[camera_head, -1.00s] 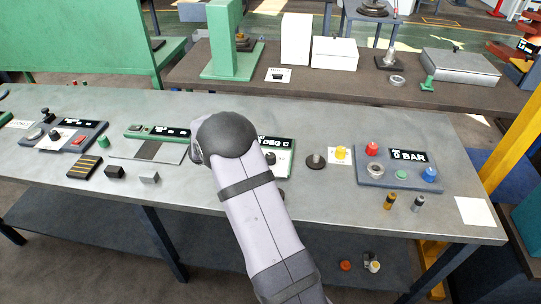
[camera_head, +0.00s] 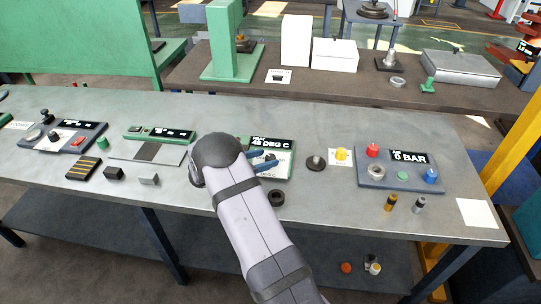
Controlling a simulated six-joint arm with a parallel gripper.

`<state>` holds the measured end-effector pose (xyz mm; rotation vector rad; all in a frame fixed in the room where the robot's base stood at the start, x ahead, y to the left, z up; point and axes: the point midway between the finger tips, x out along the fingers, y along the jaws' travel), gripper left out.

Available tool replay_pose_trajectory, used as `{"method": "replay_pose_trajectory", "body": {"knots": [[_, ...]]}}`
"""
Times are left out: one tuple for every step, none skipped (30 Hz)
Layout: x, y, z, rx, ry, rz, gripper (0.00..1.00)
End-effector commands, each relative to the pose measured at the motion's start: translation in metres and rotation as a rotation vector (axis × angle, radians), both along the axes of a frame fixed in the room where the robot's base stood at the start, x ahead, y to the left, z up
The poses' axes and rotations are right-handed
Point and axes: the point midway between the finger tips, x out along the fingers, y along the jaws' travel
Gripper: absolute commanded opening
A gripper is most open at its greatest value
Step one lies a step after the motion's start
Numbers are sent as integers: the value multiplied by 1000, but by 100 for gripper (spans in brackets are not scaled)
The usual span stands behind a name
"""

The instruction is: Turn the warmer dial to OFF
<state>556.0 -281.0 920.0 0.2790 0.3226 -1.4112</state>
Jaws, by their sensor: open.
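The warmer panel (camera_head: 283,172) is a green-edged unit on the grey bench, and its display (camera_head: 271,144) reads 48 DEG C. My gripper (camera_head: 263,160) reaches over the panel's left part from behind my grey arm, with two blue fingers showing, open. A small dark shape shows by the fingertips; I cannot tell whether it is the dial or whether the fingers touch it. The dial's setting is too small to read, and my arm hides the panel's left end.
A black ring (camera_head: 277,197) lies in front of the panel. A round dark knob piece (camera_head: 315,163) and a yellow knob (camera_head: 340,153) stand to its right. A 0 BAR panel (camera_head: 400,177) with coloured knobs is farther right. Left is another green-edged panel (camera_head: 150,152).

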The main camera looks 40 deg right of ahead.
Motion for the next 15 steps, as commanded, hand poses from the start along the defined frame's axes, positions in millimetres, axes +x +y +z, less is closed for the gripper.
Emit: {"method": "replay_pose_trajectory", "body": {"knots": [[0,-7,-1,1,1,-3,48],[0,-10,-3,2,1,-3,48],[1,-15,-5,2,1,-2,48],[2,-17,-6,1,1,-1,48],[3,-20,-7,1,1,-1,48],[3,-24,-9,1,0,-2,48],[3,-26,-10,1,0,-2,48],[3,-28,-11,1,1,-2,48],[4,-29,-12,1,1,-1,48],[4,-30,-12,1,0,0,48],[4,-31,-13,1,0,0,48],[5,-32,-13,1,0,1,48],[5,-32,-13,1,0,1,48],[5,-33,-14,1,0,1,48],[5,-33,-14,1,0,1,48]]}}
